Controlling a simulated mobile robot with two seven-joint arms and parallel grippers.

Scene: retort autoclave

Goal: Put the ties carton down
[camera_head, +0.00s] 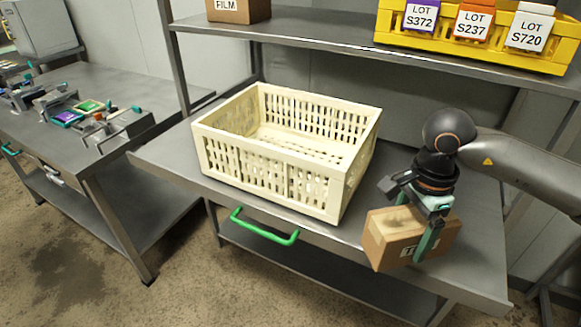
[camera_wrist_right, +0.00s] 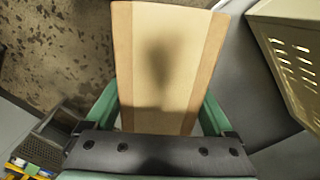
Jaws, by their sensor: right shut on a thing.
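The ties carton (camera_head: 390,235) is a small brown cardboard box with a partly hidden label beginning with T. My right gripper (camera_head: 430,238) is shut on it, one teal finger across its front side. The carton is at the front right of the grey table (camera_head: 470,270), near the front edge. I cannot tell whether it touches the table top. In the right wrist view the carton (camera_wrist_right: 168,65) sits between the two teal fingers, with floor to its left and table to its right. My left gripper is not in view.
A cream slatted crate (camera_head: 270,170), seemingly empty, stands on the table left of the carton. A shelf above holds a FILM carton (camera_head: 238,8) and a yellow bin (camera_head: 470,50) with lot boxes. A green handle (camera_head: 264,228) is on the table's front. Another bench stands left.

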